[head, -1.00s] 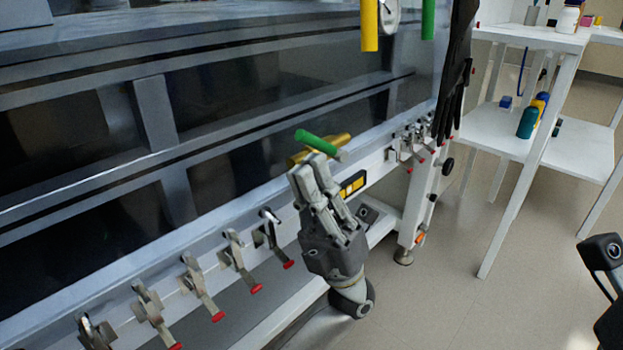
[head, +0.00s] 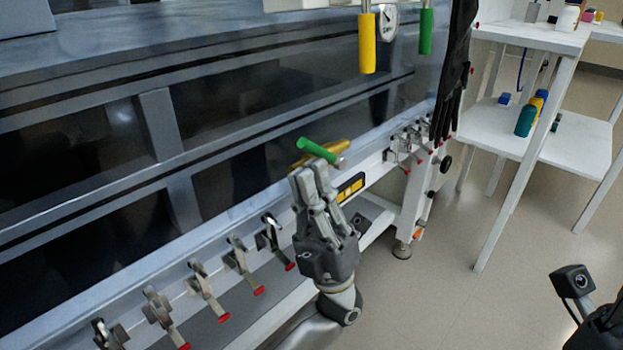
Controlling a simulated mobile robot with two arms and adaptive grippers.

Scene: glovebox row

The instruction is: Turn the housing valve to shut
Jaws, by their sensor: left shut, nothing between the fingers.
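A valve with a green lever handle (head: 318,151) and a brass body (head: 336,148) sits low on the front of the housing. The green lever lies across the brass body, slanting down to the right. My left gripper (head: 308,172) is just below and in front of the valve, pointing up, with its fingers together and nothing between them. The fingertips hide part of the brass body; whether they touch the valve I cannot tell. My right gripper's fingers are out of view.
A yellow handle (head: 367,43) and another green handle (head: 425,31) hang higher up, beside a round gauge (head: 386,17). Several red-tipped clamps (head: 239,262) line the lower rail. A black glove (head: 453,80) hangs right of the housing. A white shelf (head: 540,150) stands further right.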

